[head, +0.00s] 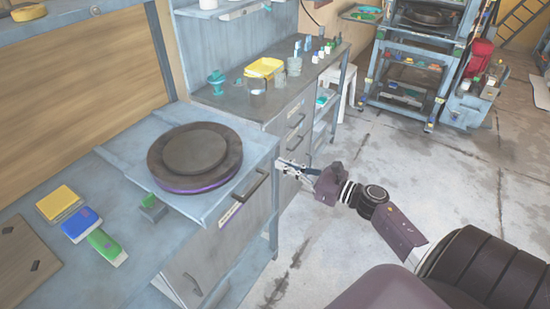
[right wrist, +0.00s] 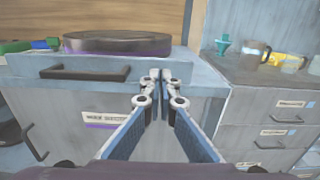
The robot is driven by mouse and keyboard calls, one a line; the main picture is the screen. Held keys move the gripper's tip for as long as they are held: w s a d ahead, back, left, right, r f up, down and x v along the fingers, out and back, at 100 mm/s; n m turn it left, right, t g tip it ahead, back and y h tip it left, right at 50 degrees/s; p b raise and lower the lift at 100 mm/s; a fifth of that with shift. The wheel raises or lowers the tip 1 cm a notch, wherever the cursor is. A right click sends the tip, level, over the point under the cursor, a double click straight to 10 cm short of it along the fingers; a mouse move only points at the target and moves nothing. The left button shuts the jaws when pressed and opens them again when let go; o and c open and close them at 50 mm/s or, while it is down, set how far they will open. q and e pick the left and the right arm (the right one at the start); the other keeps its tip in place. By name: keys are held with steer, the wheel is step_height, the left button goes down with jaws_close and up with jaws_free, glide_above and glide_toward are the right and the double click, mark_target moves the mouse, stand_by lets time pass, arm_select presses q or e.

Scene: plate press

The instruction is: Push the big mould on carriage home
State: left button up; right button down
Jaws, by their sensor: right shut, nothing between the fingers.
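The big mould (head: 195,157) is a round, dark brown stepped disc with a purple lower rim. It lies flat on the carriage (head: 125,150), a grey-blue slab with a dark bar handle (head: 247,188) on its front. In the right wrist view, the mould (right wrist: 117,43) and handle (right wrist: 85,72) show left of centre. My right gripper (head: 281,164) is shut and empty, in front of the carriage. In the right wrist view, its fingertips (right wrist: 162,76) point at the front edge, right of the handle; I cannot tell whether they touch. My left gripper is not in view.
Yellow (head: 59,203), blue (head: 81,224) and green (head: 106,247) blocks lie on the bench at left. A cabinet with drawers (head: 289,129) stands beyond, with a yellow tray (head: 264,67) and cups on top. A shelf rack (head: 412,75) stands farther back.

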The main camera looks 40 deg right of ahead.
mark_target(266, 158)
steer(key=shift+p+x, duration=0.4)
steer(key=shift+x, duration=1.25)
